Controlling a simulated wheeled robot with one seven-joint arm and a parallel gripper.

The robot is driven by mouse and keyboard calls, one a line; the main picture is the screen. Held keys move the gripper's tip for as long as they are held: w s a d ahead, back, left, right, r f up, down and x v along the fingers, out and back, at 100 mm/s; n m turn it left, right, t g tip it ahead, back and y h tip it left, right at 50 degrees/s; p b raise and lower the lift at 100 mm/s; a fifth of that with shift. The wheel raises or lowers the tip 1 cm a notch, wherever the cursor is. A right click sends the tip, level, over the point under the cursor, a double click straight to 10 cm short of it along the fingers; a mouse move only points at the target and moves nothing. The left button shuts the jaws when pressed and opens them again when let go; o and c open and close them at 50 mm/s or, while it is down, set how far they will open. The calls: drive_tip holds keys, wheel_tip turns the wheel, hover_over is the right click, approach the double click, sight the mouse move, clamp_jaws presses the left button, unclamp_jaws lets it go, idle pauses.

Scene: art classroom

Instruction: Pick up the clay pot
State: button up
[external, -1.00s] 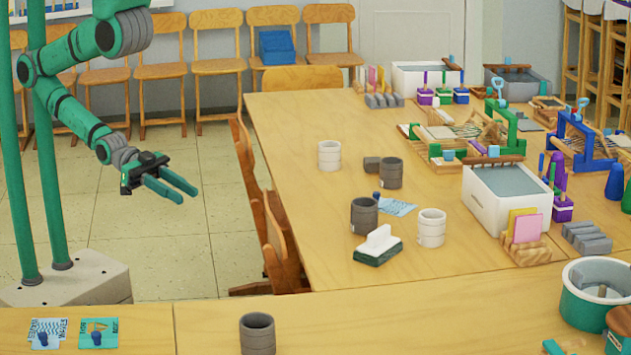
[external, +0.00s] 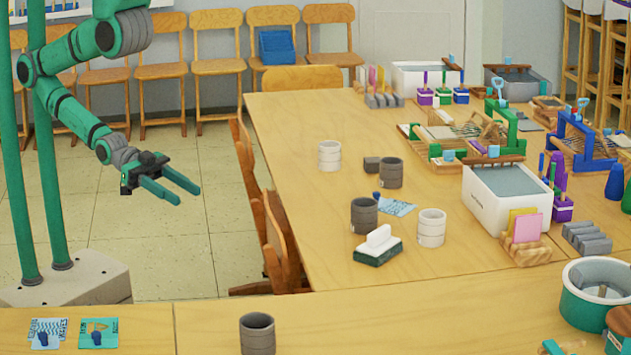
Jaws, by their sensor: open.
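Several small ribbed pots stand upright on the tables; I cannot tell which one is the clay pot. A dark grey pot (external: 257,335) stands alone on the front table. Another dark grey pot (external: 364,217) and a pale pot (external: 431,230) stand on the long table near its middle. Farther back are a grey pot (external: 391,173) and a second pale pot (external: 329,156). My gripper (external: 189,198) is open and empty, left of the long table over the floor, apart from all the pots.
Wooden chairs (external: 280,245) stand along the long table's left edge, between my gripper and the pots. White tubs (external: 508,200) and looms crowd the right. The front table is mostly clear around its pot.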

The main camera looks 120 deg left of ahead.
drive_tip(key=o, duration=0.4)
drive_tip(key=shift+o, duration=0.2)
drive_tip(key=n+g+y, duration=0.3)
drive_tip(key=n+y, duration=0.1)
drive_tip(key=y, duration=0.1)
approach(364, 216)
drive_tip(key=s, duration=0.1)
drive_tip(key=s+a, duration=0.1)
drive_tip(key=s+r, duration=0.1)
drive_tip(key=shift+s+a, duration=0.2)
drive_tip(key=shift+s, duration=0.2)
drive_tip(key=shift+x, duration=5.3)
